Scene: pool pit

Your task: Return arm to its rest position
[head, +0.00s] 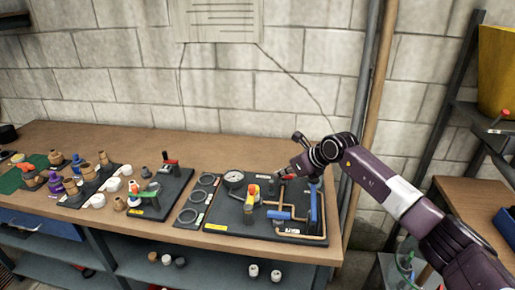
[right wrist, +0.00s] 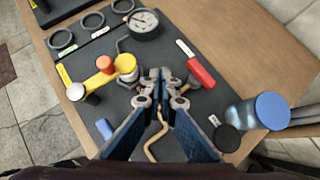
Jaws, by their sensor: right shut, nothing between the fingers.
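My right arm comes in from the right of the head view, dark purple with a pale section. My right gripper (head: 284,182) is above the dark pipe-and-gauge board on the bench. In the right wrist view my right gripper (right wrist: 163,80) has its fingertips together, with nothing held between them. The board (right wrist: 85,28) lies below the fingers. A gauge (right wrist: 143,22), a yellow valve (right wrist: 104,72) and a red handle (right wrist: 203,69) surround the fingertips, and a copper pipe (right wrist: 154,146) is partly hidden by the fingers. My left gripper is not in view.
The wooden bench (head: 130,134) carries several fittings at the left and a board with a green-handled valve (head: 150,192). Black rings (head: 187,216) lie beside the gauge. A blue-capped cylinder (right wrist: 262,112) is close right of the fingers. A pole (head: 376,90) stands behind the arm.

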